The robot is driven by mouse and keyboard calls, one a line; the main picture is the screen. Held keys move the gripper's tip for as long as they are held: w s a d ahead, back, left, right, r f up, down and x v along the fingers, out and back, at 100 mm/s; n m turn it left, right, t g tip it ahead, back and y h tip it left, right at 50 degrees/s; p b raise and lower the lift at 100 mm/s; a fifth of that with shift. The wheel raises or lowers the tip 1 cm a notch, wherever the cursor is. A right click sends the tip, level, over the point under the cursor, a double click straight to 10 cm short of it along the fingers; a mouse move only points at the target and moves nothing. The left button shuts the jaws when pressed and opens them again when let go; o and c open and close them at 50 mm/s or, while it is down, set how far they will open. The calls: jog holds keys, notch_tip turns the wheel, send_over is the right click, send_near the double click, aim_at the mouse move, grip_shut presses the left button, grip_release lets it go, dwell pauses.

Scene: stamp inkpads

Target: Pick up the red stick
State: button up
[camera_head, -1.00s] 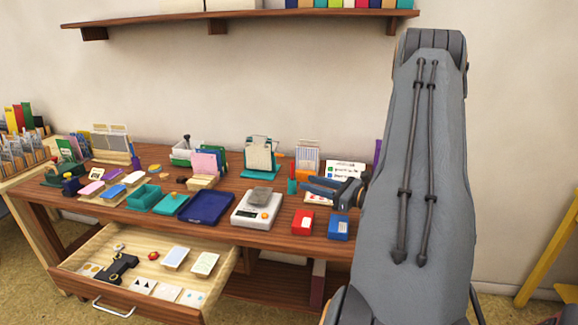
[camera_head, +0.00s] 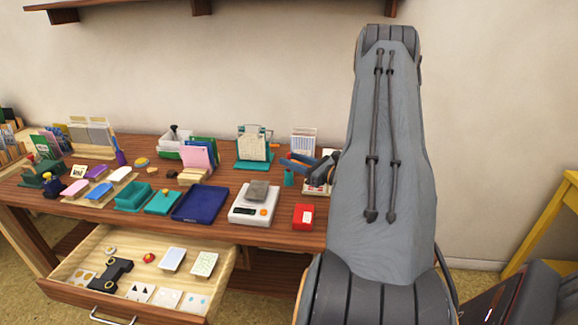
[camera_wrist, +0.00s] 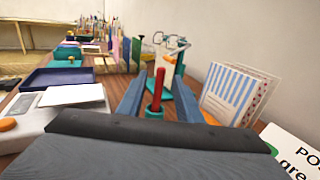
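The red stick (camera_wrist: 159,84) stands upright in a small teal cup (camera_wrist: 153,112) in the wrist view. The cup also shows in the head view (camera_head: 289,178), just in front of my gripper's fingers. There the stick is hard to make out beside the fingers. My gripper (camera_wrist: 157,80) is open, with one blue-grey finger on each side of the stick in the wrist view. No finger visibly touches the stick. How deep it sits between the fingers is hard to tell.
A teal stand (camera_head: 252,160) with paper is behind the cup. A striped card rack (camera_wrist: 232,97) is close on the right in the wrist view. A white scale (camera_head: 252,214), a blue tray (camera_head: 200,203) and a red box (camera_head: 303,217) are nearby. The drawer (camera_head: 207,294) is open.

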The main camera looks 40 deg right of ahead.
jog(key=shift+w+a, duration=0.2)
jog(key=shift+w, duration=0.35)
grip_shut()
jog(key=shift+r, duration=0.1)
jog(key=shift+r+b, duration=0.8)
jog(key=shift+r, duration=4.1)
